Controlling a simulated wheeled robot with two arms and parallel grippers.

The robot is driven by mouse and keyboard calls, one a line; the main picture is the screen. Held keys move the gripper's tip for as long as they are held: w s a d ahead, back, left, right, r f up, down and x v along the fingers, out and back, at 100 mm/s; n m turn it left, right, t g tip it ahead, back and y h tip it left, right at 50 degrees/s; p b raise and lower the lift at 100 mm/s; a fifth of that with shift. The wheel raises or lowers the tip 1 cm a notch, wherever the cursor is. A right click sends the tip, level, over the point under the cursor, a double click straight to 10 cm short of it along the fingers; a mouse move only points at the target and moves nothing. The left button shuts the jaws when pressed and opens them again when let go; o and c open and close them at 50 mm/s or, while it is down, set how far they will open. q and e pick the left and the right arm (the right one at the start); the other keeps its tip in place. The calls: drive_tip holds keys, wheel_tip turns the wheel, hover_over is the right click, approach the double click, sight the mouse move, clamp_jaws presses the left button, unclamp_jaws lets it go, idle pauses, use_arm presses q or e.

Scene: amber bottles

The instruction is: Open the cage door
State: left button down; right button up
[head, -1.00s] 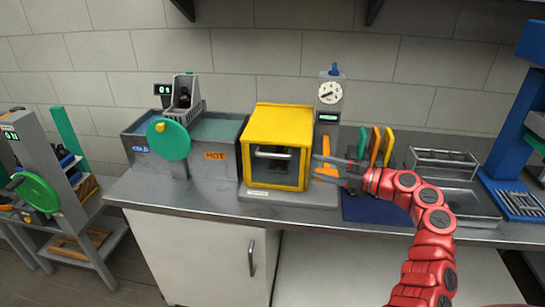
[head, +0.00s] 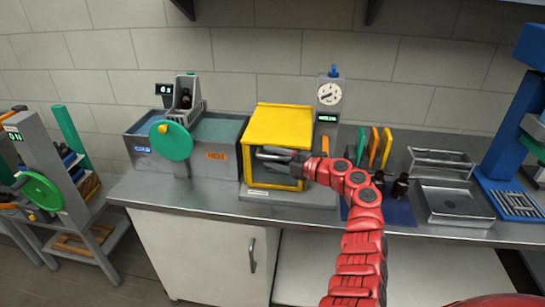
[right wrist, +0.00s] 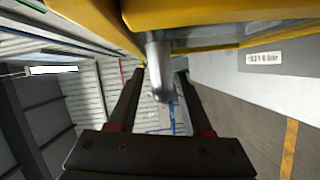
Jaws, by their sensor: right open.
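The cage (head: 279,126) is a yellow-framed box with a glazed front door, standing on the steel counter. Its door looks shut and is partly hidden behind my right gripper. The door handle is a grey metal bar; in the right wrist view the handle (right wrist: 158,70) reaches down between my two dark fingers. My right gripper (head: 272,155) is at the front of the cage, open around the handle. In the right wrist view the gripper (right wrist: 162,78) shows a gap on both sides of the bar. My left gripper is not in view.
Two dark bottles (head: 400,186) stand on a blue mat right of my forearm. Orange and green boards (head: 374,147) and a gauge column (head: 328,105) stand right of the cage. Left are the hot and cold baths (head: 222,130) with a green wheel (head: 170,141). A metal tray (head: 455,203) sits right.

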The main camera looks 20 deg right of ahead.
clamp_jaws()
idle(1.4)
